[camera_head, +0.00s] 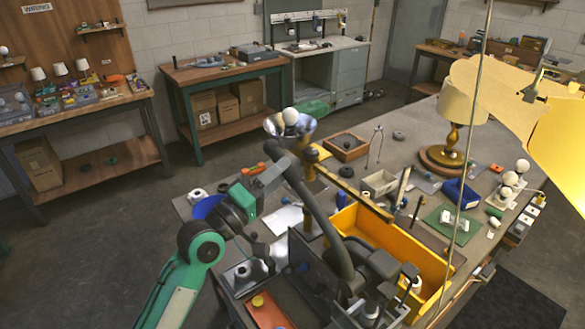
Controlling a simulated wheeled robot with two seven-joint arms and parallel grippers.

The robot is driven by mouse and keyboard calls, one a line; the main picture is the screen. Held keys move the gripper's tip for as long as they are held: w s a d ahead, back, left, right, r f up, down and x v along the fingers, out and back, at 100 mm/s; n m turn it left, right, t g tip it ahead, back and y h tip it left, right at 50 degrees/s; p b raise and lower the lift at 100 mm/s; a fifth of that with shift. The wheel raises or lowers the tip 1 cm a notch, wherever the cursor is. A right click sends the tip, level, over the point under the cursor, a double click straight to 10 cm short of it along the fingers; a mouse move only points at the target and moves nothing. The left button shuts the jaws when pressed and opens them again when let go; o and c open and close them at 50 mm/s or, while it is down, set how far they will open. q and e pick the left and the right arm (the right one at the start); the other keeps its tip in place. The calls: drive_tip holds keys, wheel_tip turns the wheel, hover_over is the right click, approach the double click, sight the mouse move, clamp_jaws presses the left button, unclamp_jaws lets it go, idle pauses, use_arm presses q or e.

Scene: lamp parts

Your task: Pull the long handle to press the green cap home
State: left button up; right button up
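My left gripper (268,178) is at the end of the green and white arm, at the left side of the workbench. Its fingers are small and partly hidden, so I cannot tell whether it is open or touches anything. A thick dark curved bar (318,212) runs down past it toward the bench front. A long straight brown bar (352,190) slopes down to the right from an upright with a yellow block. I cannot tell for sure which bar is the long handle. I cannot make out the green cap with certainty. My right gripper is not in view.
A yellow bin (347,217) stands at the bench front. A reflector with a white bulb (290,116), a wooden box (346,145) and a brass lamp (452,138) stand farther back. A large yellow shade (555,130) and a thin pole hang close at right. Small parts crowd the bench.

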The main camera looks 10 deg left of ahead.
use_arm(q)
drive_tip(key=b+v, duration=0.2)
drive_tip(key=v, duration=0.6)
drive_tip(key=shift+s+a, duration=0.2)
drive_tip(key=shift+s, duration=0.05)
drive_tip(key=shift+r, duration=0.1)
